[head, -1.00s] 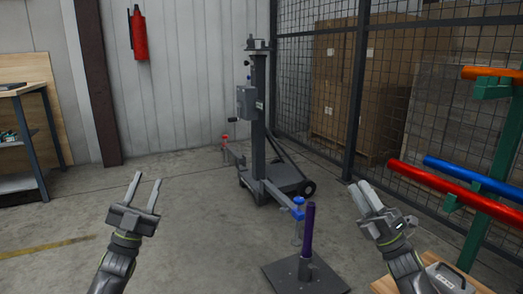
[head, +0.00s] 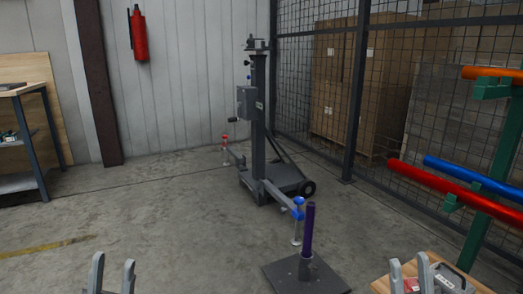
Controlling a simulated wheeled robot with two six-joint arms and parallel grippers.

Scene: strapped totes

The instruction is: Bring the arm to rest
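My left gripper (head: 113,274) is at the bottom left of the head view, with only its two fingers showing. The fingers point up and stand apart, with nothing between them. My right gripper (head: 410,275) is at the bottom right, its two fingers also apart, with nothing seen held. It shows in front of a small wooden tabletop (head: 468,284) and beside a grey case with a handle (head: 446,280). Both wrists and arms are below the picture edge.
A purple post (head: 309,232) stands on a dark floor plate (head: 285,277) between the grippers. Behind it is a grey wheeled lift stand (head: 258,130). A green rack (head: 487,215) holds coloured tubes at right. The floor at centre left is clear.

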